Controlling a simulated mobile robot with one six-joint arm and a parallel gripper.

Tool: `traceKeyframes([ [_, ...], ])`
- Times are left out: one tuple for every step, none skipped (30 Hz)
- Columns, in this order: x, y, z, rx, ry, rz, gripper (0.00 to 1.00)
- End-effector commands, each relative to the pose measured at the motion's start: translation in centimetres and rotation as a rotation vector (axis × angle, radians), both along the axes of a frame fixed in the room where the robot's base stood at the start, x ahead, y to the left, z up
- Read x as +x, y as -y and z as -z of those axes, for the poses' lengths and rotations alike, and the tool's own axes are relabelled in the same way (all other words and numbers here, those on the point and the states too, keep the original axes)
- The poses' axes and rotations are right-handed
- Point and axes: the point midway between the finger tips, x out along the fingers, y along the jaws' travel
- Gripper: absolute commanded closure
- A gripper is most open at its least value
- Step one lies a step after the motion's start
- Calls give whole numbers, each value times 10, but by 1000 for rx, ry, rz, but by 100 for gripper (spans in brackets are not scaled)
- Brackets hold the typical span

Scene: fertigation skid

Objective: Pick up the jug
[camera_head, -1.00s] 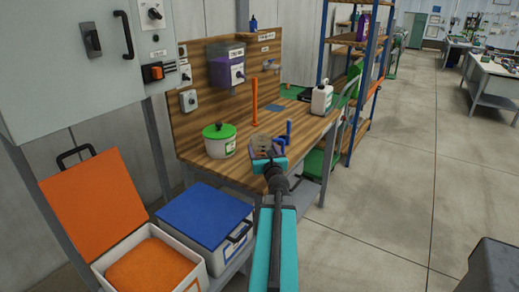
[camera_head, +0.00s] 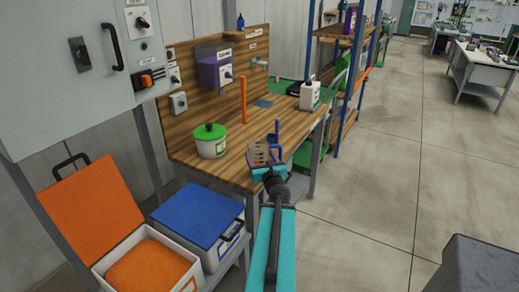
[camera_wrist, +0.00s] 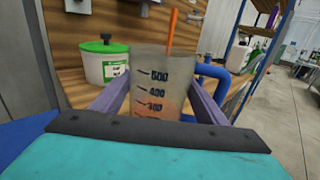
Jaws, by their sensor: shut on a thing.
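The jug (camera_wrist: 160,85) is a clear, greyish measuring cup with dark graduation marks, large in the middle of the wrist view. An orange tint shows low in it. It also shows small in the head view (camera_head: 259,152), in front of the wooden bench's near edge. My gripper (camera_wrist: 157,100) is shut on the jug, with one finger on each side of its wall. In the head view my gripper (camera_head: 262,163) is at the end of my teal arm. The jug's bottom is hidden, so I cannot tell its height above the bench.
A white tub with green lid (camera_head: 210,141) stands left on the bench (camera_head: 190,154). A white bottle (camera_head: 310,95) is farther right. Open floor (camera_head: 385,190) lies right.

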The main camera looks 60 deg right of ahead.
Motion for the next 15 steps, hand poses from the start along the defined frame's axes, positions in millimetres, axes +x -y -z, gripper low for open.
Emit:
traceKeyframes([
  [-1, 0, -5, 1, -1, -1, 62],
  [-1, -1, -5, 1, -1, -2, 62],
  [-2, -1, -5, 2, 1, -2, 62],
  [-2, -1, -5, 1, 0, -2, 62],
  [-3, -2, -5, 1, 0, -2, 62],
  [-4, -2, -6, 1, 1, -2, 62],
  [-4, -2, -6, 1, 0, -2, 62],
  [-5, -2, -5, 1, 0, -2, 62],
  [-6, -3, -6, 1, 1, -2, 62],
  [-6, -3, -6, 1, 1, -2, 62],
  [-7, -3, -6, 0, 1, -2, 62],
  [-8, -4, -6, 0, 1, -1, 62],
  [-9, -4, -6, 0, 1, 0, 62],
  [-10, -4, -6, 0, 1, 1, 62],
  [-11, -5, -6, -1, 1, 2, 62],
])
